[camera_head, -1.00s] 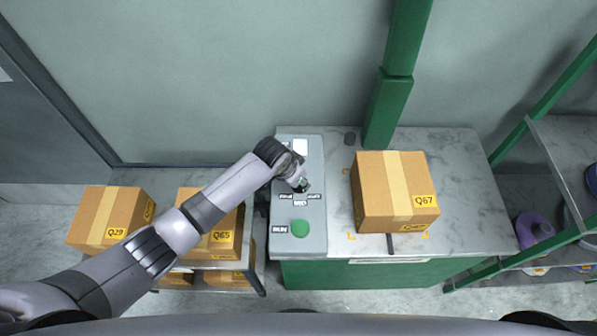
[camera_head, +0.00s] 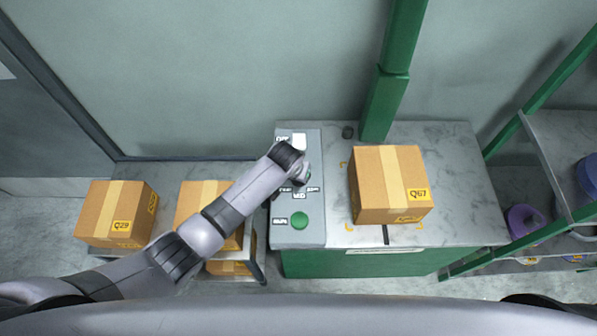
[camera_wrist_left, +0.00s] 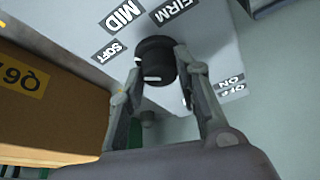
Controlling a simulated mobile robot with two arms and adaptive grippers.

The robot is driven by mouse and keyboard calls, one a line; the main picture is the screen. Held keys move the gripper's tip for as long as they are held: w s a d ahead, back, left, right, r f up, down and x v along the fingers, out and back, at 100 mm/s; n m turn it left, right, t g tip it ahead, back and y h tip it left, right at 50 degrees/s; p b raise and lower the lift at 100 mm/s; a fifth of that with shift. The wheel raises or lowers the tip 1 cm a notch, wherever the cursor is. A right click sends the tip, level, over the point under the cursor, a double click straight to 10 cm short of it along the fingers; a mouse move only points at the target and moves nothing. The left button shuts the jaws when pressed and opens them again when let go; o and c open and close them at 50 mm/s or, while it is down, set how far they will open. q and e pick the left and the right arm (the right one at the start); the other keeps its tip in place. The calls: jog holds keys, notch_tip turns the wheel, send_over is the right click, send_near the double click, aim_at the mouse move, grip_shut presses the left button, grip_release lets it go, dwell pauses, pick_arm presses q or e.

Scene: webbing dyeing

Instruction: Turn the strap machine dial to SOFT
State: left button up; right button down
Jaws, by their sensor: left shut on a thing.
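The strap machine panel (camera_head: 313,222) is a grey box top with a green button, a white switch and printed labels. My left gripper (camera_head: 301,181) is over its middle, and the wrist hides the dial in the head view. In the left wrist view the black dial (camera_wrist_left: 155,62) sits between the two fingers of my left gripper (camera_wrist_left: 163,72), which is shut on it. White marks show on the dial; which one is the pointer I cannot tell. The SOFT label (camera_wrist_left: 108,52), MID label (camera_wrist_left: 123,15) and FIRM label (camera_wrist_left: 176,9) lie around it. My right gripper is out of view.
A cardboard box (camera_head: 388,185) marked Q67 stands on the marble-topped bench (camera_head: 462,180) right of the panel. More boxes (camera_head: 115,212) are on a low rack at left. A green post (camera_head: 385,100) rises behind the bench. A shelf (camera_head: 565,150) stands at right.

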pick_arm(q)
jog(key=o, duration=1.1)
jog(key=v, duration=1.2)
